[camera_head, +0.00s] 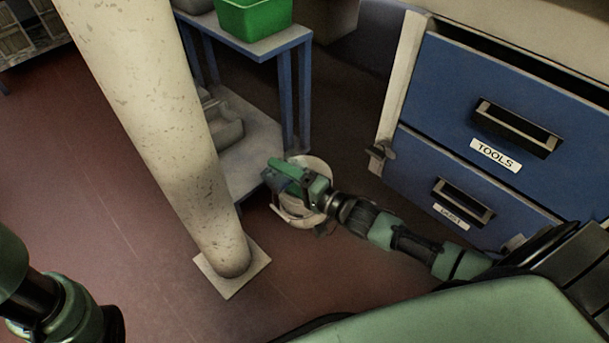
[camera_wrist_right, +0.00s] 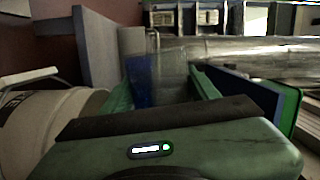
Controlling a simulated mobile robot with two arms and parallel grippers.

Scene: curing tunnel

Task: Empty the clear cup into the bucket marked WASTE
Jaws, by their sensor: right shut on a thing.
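My right gripper (camera_head: 277,171) is in the middle of the head view, above a pale bucket (camera_head: 320,168) on the floor, and hides much of it. In the right wrist view the gripper (camera_wrist_right: 165,95) is shut on a clear see-through cup (camera_wrist_right: 172,62). The cup's contents cannot be made out, and I cannot see the cup in the head view. The bucket (camera_wrist_right: 45,125) is at the left of the wrist view, with a pale handle and part of a dark marking, too cut off to read. Only part of my left arm shows; its gripper is out of view.
A thick cream column (camera_head: 160,120) stands left of the bucket on a square foot. Behind is a blue-legged shelf table (camera_head: 262,48) with a green bin (camera_head: 254,18). At right is a blue drawer unit (camera_head: 440,90) with a TOOLS label. Red floor is free at left.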

